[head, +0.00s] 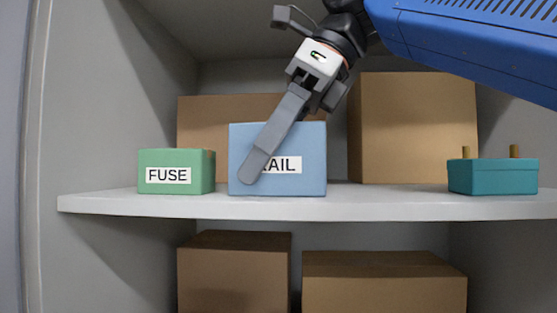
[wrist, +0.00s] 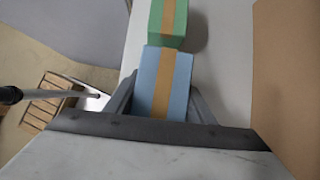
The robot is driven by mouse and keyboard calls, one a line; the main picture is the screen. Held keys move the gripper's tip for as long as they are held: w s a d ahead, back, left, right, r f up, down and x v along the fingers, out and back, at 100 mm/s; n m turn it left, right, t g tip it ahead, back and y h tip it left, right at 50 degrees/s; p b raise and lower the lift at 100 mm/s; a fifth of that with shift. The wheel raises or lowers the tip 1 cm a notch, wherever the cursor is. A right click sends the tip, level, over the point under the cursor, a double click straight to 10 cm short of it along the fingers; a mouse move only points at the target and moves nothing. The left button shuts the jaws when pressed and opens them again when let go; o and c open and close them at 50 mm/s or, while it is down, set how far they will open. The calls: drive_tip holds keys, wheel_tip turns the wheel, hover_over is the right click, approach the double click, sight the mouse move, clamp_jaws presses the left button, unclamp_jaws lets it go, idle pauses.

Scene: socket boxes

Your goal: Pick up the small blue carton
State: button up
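The small blue carton (head: 278,176) stands upright on the white shelf. Its white label is partly covered, with "AIL" readable. My gripper (head: 256,165) reaches down from above, with one finger in front of the carton's face and the other hidden from the head view. In the wrist view the carton's top (wrist: 158,90), with a tan tape strip, lies between the two fingers of my gripper (wrist: 160,100). One finger is close along each side. I cannot tell whether they press on it or leave small gaps. The carton's base appears to rest on the shelf.
A green FUSE box (head: 176,172) stands just left of the carton; it also shows in the wrist view (wrist: 168,22). A teal box with two pegs (head: 492,176) is at the right. Brown boxes (head: 418,128) stand behind. The shelf (head: 390,205) is clear between carton and teal box.

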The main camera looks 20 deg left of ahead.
drive_tip(key=c, duration=0.9)
drive_tip(key=shift+o, duration=0.2)
drive_tip(key=shift+r, duration=1.65)
drive_tip(key=shift+s+r, duration=0.15)
drive_tip(key=s+d, duration=0.2)
drive_tip(key=s, duration=0.6)
drive_tip(key=s+d, duration=0.3)
drive_tip(key=s, duration=0.5)
drive_tip(key=shift+s+d, duration=0.25)
drive_tip(key=shift+s, duration=0.15)
